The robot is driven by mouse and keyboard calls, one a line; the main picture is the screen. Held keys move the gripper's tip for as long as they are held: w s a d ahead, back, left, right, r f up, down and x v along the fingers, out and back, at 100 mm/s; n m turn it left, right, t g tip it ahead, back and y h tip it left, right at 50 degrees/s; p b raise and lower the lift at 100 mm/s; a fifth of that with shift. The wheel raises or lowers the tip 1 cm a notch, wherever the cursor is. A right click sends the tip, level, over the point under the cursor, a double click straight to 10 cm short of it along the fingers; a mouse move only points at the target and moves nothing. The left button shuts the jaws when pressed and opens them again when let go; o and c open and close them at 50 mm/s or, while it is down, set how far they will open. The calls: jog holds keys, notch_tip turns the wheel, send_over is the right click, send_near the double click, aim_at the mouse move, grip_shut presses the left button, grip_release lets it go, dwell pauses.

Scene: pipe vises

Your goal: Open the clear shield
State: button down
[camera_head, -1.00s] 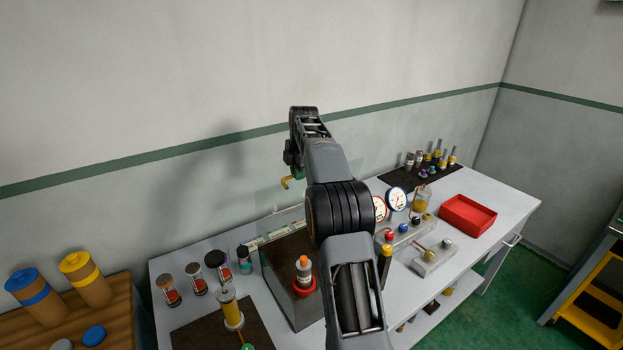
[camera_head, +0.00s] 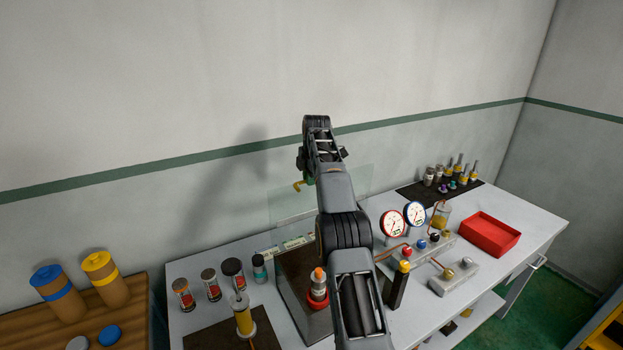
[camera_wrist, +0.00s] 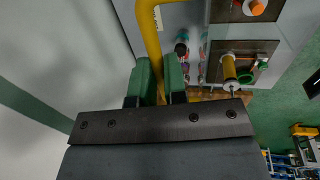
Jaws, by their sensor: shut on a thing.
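The clear shield (camera_head: 285,207) is a faint see-through panel. It stands raised, roughly upright, over the back of a dark-floored box (camera_head: 297,262) on the workbench, and my arm hides its middle. Its yellow handle (camera_head: 298,187) shows at the panel's upper left, beside my gripper (camera_head: 306,179). In the wrist view the handle appears as a yellow bar (camera_wrist: 151,40) running between the green fingers of my gripper (camera_wrist: 159,75), which is shut on it. Inside the box an orange-topped cylinder (camera_head: 318,283) stands in a red ring.
Several small jars (camera_head: 211,285) and a yellow cylinder (camera_head: 244,320) stand left of the box. To the right are two gauges (camera_head: 414,213), a manifold and a red tray (camera_head: 488,234). The wall (camera_head: 220,90) rises behind the bench; the air above is clear.

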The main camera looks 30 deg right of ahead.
jog(key=shift+f, duration=0.55)
jog(key=c, duration=1.2)
grip_release()
jog(key=shift+w, duration=0.2)
jog(key=shift+o, duration=0.2)
jog(key=shift+r, duration=0.2)
jog(key=shift+s, duration=0.2)
